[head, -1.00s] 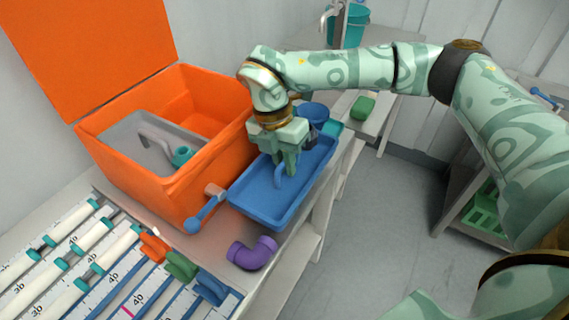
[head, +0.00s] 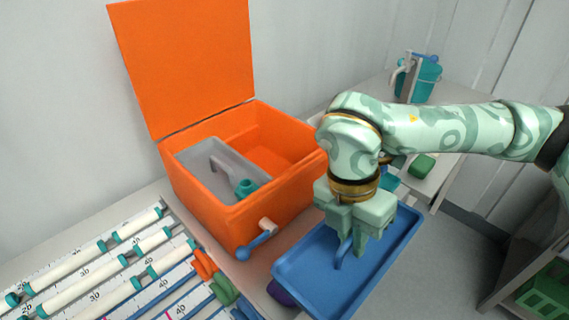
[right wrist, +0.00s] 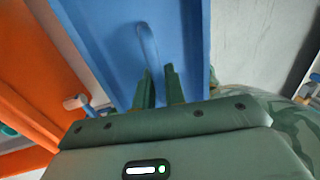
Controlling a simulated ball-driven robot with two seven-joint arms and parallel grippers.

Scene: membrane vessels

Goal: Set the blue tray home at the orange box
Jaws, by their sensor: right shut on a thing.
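The blue tray (head: 310,282) is shallow and rectangular, with a blue bar handle (head: 344,250). It is to the right of the open orange box (head: 286,195) and appears raised above the bench. My right gripper (head: 352,246) is shut on the tray's handle from above. In the right wrist view, the fingers (right wrist: 160,88) meet at the handle (right wrist: 148,42), with the tray (right wrist: 105,25) behind. The box's orange lid (head: 185,60) stands up at the back. A grey tray (head: 200,163) with a handle sits in the box's left part. My left gripper is not in view.
A blue-handled lever (head: 256,247) sticks out from the box's front. A purple elbow (head: 281,293) is partly hidden by the blue tray. Racked white tubes (head: 120,263) lie at the front left. A teal bucket (head: 424,80) and a green block (head: 423,166) are farther back.

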